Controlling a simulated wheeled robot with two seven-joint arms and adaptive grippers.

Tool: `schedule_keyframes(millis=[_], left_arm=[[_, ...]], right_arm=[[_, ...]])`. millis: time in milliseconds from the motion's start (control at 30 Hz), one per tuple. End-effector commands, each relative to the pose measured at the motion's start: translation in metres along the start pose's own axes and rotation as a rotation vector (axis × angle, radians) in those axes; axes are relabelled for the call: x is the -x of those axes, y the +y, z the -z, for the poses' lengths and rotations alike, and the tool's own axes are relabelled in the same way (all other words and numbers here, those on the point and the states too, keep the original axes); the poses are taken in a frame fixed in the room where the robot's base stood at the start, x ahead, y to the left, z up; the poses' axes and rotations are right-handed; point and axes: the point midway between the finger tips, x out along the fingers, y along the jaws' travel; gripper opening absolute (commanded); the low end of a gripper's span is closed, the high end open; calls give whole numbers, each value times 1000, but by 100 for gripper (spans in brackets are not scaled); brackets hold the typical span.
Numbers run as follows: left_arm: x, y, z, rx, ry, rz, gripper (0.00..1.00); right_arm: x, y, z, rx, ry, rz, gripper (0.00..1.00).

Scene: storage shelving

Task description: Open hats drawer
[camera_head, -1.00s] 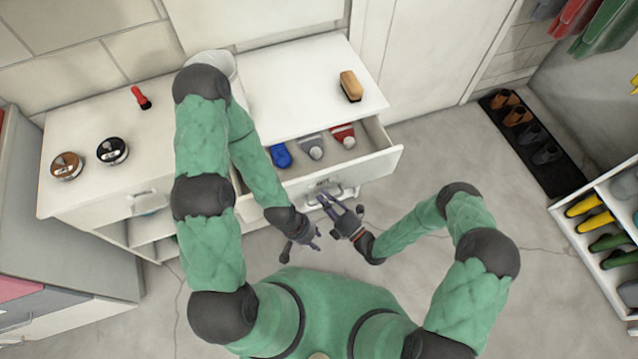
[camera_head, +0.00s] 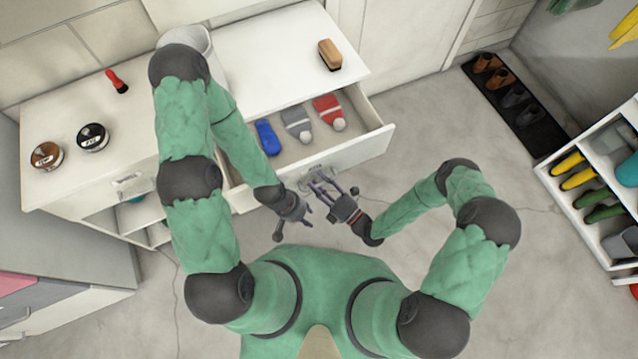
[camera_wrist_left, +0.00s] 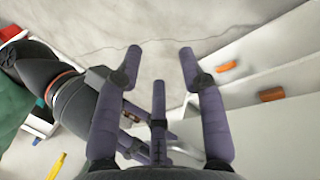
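The hats drawer (camera_head: 350,154) is pulled out of the white cabinet. A blue hat (camera_head: 267,137), a grey hat (camera_head: 298,121) and a red hat (camera_head: 327,111) lie inside it. The drawer's handle (camera_head: 314,174) is on its front. My right gripper (camera_head: 320,183) is at the handle, its fingers apart and overlapping it in the head view; whether they touch it is unclear. It also shows in the left wrist view (camera_wrist_left: 135,135). My left gripper (camera_head: 308,214) is open and empty, below and left of the handle; its spread fingers show in the left wrist view (camera_wrist_left: 161,65).
A wooden brush (camera_head: 330,55), a red brush (camera_head: 117,81) and two round tins (camera_head: 93,137) are on the cabinet top. A shoe mat (camera_head: 518,105) lies at the back right. A shoe rack (camera_head: 560,190) stands at the right. Floor between is clear.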

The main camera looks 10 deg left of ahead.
Motion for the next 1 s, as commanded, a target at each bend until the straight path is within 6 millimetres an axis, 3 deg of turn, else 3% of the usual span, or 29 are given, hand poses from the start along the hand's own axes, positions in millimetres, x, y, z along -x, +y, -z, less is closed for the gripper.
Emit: schedule_keyframes(millis=[433, 1000], left_arm=[[0, 0, 0, 0, 0, 0, 40], [0, 0, 0, 0, 0, 0, 40]], right_arm=[[8, 0, 0, -2, -1, 1, 43], [81, 0, -1, -2, -5, 1, 43]])
